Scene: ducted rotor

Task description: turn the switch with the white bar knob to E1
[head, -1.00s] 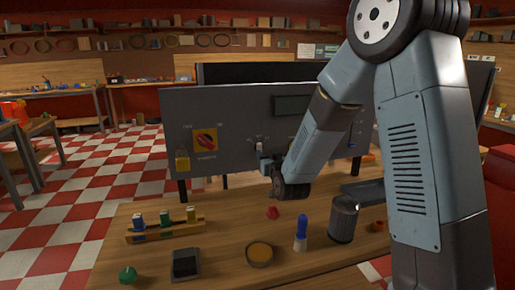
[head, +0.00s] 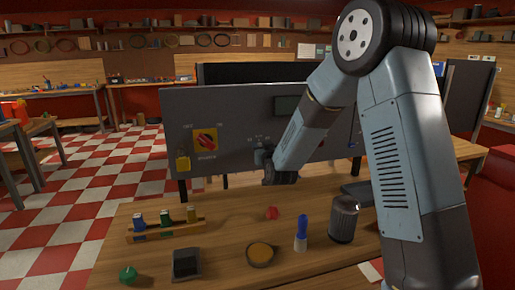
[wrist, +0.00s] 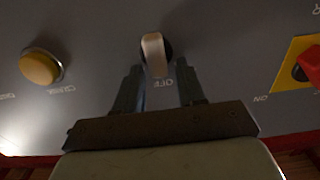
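The switch with the white bar knob (wrist: 154,52) is on the grey panel (head: 230,105). In the wrist view the bar stands near upright in the picture, its lower end towards the label OFF. My gripper (wrist: 158,72) is open, its two dark fingers apart just below the bar. The bar's lower end shows between the fingertip lines, with no contact visible; I cannot tell the depth. In the head view my gripper (head: 262,157) is at the panel and hides the knob. The E1 mark is not readable.
A yellow round button (wrist: 41,67) is on the panel too. The bench (head: 200,215) holds a rack, a blue-handled item (head: 302,230) and a dark cup (head: 343,220).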

